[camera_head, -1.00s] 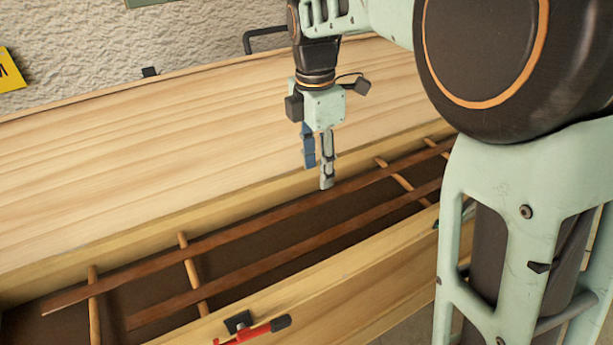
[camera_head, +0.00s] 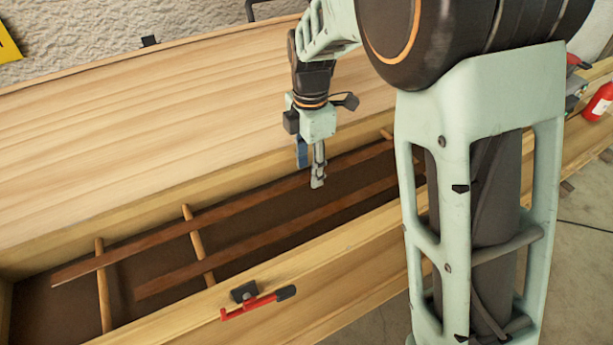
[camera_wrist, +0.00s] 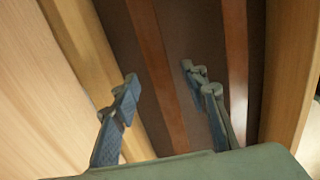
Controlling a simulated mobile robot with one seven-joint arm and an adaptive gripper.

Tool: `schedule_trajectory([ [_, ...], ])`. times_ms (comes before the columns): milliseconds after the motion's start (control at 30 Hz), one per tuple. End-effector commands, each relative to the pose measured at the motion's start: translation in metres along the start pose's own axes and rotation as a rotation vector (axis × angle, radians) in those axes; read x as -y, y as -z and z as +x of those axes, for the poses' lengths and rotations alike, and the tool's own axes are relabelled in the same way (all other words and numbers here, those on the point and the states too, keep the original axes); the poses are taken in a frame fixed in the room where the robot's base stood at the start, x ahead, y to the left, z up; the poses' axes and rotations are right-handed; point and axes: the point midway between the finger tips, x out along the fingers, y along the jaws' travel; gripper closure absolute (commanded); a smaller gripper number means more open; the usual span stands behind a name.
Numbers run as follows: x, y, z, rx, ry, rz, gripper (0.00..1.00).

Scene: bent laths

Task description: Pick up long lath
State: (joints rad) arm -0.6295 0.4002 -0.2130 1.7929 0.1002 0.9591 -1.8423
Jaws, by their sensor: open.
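Two dark brown laths lie side by side along the trough. The far lath (camera_head: 245,205) looks the longer; the near lath (camera_head: 245,247) starts further right. Both rest across light round rods, and their right ends are partly hidden by my arm. My gripper (camera_head: 310,180) points down over the trough, open and empty, with its tips in line with the far lath; the height gap is unclear. In the wrist view, the far lath (camera_wrist: 152,65) runs between the open fingers (camera_wrist: 168,90), and the near lath (camera_wrist: 236,60) passes right of them.
The trough has pale wooden walls (camera_head: 330,250). A wide pale bench top (camera_head: 140,130) lies behind it. Light rods (camera_head: 196,240) cross the trough. A red bottle-like object (camera_head: 600,102) stands at far right.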

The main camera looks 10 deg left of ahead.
Motion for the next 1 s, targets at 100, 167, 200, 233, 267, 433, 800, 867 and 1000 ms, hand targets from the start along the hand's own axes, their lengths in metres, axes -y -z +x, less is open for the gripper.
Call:
schedule_trajectory([
  [100, 0.0002, 0.0007, 0.0072, 0.000, 0.000, -0.001, 0.59],
  [167, 0.0000, 0.0006, 0.0077, 0.000, -0.001, -0.001, 0.59],
  [200, 0.0000, 0.0006, 0.0077, 0.000, -0.001, -0.001, 0.59],
  [233, 0.0000, 0.0005, 0.0076, 0.000, -0.001, -0.001, 0.59],
  [267, 0.0000, 0.0005, 0.0076, 0.000, -0.001, -0.001, 0.59],
  [433, 0.0001, 0.0004, 0.0074, 0.000, 0.000, -0.001, 0.74],
  [800, 0.0000, 0.0003, 0.0069, 0.000, -0.001, 0.000, 1.00],
  [867, 0.0000, 0.0002, 0.0069, 0.000, -0.001, -0.001, 1.00],
  [1000, -0.0001, 0.0005, 0.0063, 0.000, -0.001, -0.001, 1.00],
])
